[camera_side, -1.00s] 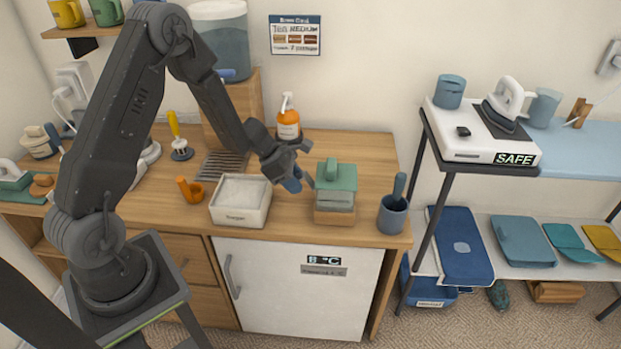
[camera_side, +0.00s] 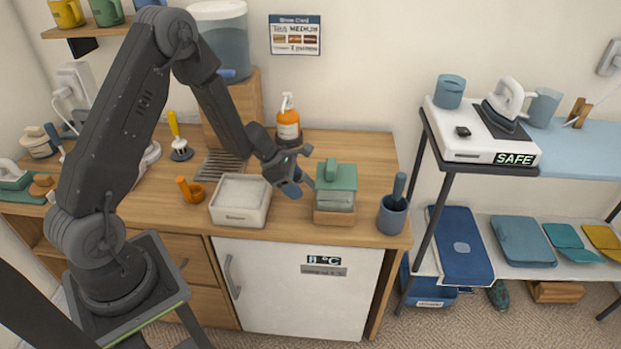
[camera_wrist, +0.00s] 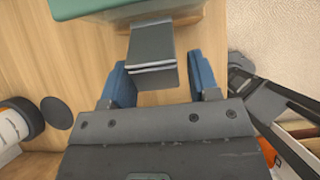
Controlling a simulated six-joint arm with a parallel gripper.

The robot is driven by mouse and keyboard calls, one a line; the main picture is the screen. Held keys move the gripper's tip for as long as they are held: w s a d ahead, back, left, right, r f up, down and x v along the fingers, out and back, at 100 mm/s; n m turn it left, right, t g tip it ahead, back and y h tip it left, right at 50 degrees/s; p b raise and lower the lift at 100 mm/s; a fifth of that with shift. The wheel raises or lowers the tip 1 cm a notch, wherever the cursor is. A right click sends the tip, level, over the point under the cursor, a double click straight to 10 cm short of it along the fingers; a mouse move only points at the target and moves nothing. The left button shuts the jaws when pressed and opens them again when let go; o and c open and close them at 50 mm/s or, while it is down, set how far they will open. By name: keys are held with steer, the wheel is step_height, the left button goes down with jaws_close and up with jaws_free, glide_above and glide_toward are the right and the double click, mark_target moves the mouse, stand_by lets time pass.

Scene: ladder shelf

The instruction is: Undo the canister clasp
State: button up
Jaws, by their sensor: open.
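The canister (camera_side: 336,186) is a box with a green lid and a top knob, upright on a wooden block on the counter. In the wrist view its green lid (camera_wrist: 120,8) crosses the top. A grey clasp (camera_wrist: 152,48) sticks out from the canister's side towards my gripper. My gripper (camera_wrist: 160,82) is open, with one blue fingertip on each side of the clasp's near end. Gaps show between the clasp and both fingertips. In the side view my gripper (camera_side: 300,185) is just left of the canister, and the clasp is hard to make out there.
A white bin (camera_side: 240,215) stands left of my gripper. A blue-grey cup with a pestle-like handle (camera_side: 393,214) stands right of the canister. An orange pump bottle (camera_side: 288,125) is behind. Bare counter (camera_side: 370,155) lies behind the canister; the counter's front edge is close.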

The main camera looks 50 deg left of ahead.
steer(key=v, duration=0.7)
stand_by(0.4)
stand_by(0.7)
